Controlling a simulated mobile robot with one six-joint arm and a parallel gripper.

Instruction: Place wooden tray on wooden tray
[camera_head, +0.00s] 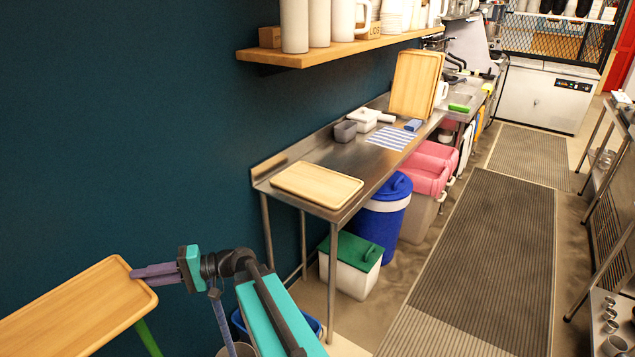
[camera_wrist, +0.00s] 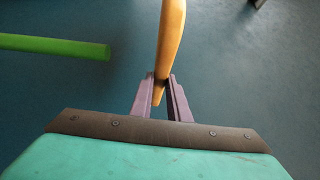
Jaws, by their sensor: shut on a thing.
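A wooden tray (camera_head: 75,308) is held by its right edge in my gripper (camera_head: 150,272), at the lower left in the head view. In the wrist view the same tray (camera_wrist: 172,40) shows edge-on between the two purple fingers of my gripper (camera_wrist: 160,90), which are shut on it. A second wooden tray (camera_head: 317,185) lies flat on the near end of the steel table (camera_head: 345,200). Another wooden tray or board (camera_head: 416,84) stands upright farther along the table. The held tray is apart from both, to the left of and nearer than the table.
A grey container (camera_head: 345,131), a white container (camera_head: 363,119) and a striped cloth (camera_head: 391,138) lie on the table. A shelf (camera_head: 330,52) with white cups hangs above. Bins, including a blue one (camera_head: 384,212), stand below. A green bar (camera_wrist: 55,46) is near the held tray. The matted aisle (camera_head: 485,250) is clear.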

